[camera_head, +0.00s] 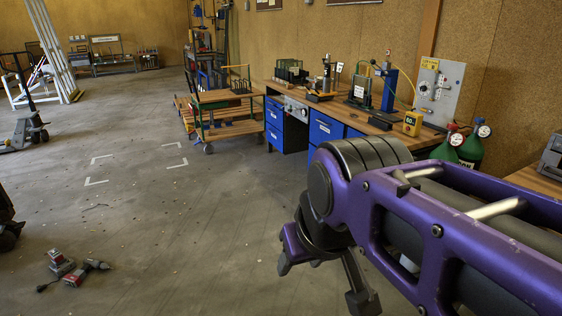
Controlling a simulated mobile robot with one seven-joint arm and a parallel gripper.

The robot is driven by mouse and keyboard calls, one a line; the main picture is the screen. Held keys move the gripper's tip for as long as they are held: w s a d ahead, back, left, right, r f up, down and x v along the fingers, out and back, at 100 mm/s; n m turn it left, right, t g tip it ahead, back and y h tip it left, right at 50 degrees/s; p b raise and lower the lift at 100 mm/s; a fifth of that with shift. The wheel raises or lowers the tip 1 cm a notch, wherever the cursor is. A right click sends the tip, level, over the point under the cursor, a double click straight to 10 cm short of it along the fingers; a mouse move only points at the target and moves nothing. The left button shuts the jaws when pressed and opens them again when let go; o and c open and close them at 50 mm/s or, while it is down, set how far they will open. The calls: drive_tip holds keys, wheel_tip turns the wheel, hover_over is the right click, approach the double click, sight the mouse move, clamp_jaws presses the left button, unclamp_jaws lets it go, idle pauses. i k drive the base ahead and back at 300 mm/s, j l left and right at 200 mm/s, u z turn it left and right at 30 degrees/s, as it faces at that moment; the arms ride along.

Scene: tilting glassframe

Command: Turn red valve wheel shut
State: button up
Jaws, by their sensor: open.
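I cannot make out a red valve wheel for certain. Two green gas cylinders (471,153) stand at the right end of the long workbench, partly hidden behind my purple arm. Red-rimmed round parts (456,138), which look like gauges, sit at their tops; they are too small to tell whether one is a wheel. My gripper (322,277) hangs in front of my arm, low in the middle of the picture. Its dark jaws are spread apart and nothing shows between them. It is well apart from the cylinders.
The workbench (350,125) with blue drawers runs along the right wall, carrying several tools and devices. A wooden trolley (222,118) stands at its far end. Red power tools (75,270) lie on the floor at lower left. The middle floor is mostly clear.

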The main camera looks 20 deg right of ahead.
sight(452, 126)
drive_tip(key=z, duration=1.65)
drive_tip(key=i+j+u, duration=0.1)
drive_tip(key=i+u, duration=0.15)
drive_tip(key=i, duration=1)
